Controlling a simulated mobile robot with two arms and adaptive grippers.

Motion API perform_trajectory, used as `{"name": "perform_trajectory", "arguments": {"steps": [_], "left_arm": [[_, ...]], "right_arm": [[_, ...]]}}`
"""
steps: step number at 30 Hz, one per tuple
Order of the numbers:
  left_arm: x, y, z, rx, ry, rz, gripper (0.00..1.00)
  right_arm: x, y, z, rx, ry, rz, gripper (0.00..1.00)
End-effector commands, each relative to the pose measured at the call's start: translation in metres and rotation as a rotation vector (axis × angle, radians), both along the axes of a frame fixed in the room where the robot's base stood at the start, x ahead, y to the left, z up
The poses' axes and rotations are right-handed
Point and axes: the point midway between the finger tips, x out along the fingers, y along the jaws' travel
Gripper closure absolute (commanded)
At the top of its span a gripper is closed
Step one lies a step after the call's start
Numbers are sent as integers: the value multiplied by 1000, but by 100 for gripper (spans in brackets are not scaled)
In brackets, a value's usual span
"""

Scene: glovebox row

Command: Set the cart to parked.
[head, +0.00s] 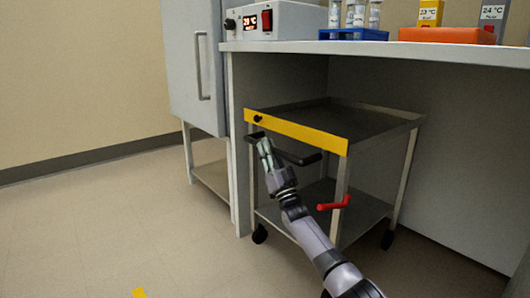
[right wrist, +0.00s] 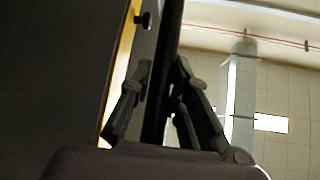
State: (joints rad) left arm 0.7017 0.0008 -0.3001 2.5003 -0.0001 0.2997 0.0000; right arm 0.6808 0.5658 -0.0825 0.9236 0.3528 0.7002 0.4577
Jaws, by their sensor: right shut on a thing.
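The cart (head: 385,112) is a grey metal trolley with two shelves, standing under the bench. A yellow strip (head: 300,133) runs along its front edge, with a small black knob near the left end. A black handle bar (head: 308,160) sits below the strip. A red lever (head: 334,203) sticks out lower, by the front right leg. My right gripper (head: 262,144) is shut on the handle bar near its left end. In the right wrist view the dark bar (right wrist: 172,40) passes between the fingers (right wrist: 158,105). My left gripper is out of view.
The bench (head: 400,52) stands over the cart and carries a temperature box (head: 272,20), a blue tube rack (head: 353,34) and an orange block (head: 447,35). A grey cabinet (head: 190,60) stands at left. The floor in front is clear, with a yellow mark (head: 139,293).

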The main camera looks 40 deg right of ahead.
Motion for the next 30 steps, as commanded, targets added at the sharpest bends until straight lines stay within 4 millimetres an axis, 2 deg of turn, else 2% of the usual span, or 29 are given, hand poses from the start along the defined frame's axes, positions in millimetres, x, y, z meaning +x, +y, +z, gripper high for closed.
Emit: {"name": "perform_trajectory", "arguments": {"steps": [1,8,9,18,30], "left_arm": [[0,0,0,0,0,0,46],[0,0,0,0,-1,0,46],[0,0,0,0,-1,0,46],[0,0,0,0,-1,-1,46],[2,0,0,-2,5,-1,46]], "right_arm": [[0,-6,0,3,4,-9,100],[-1,-7,0,5,7,-12,100],[0,-7,0,6,7,-12,82],[0,-6,1,6,4,-9,62],[-5,-3,-5,4,4,-5,62]]}}
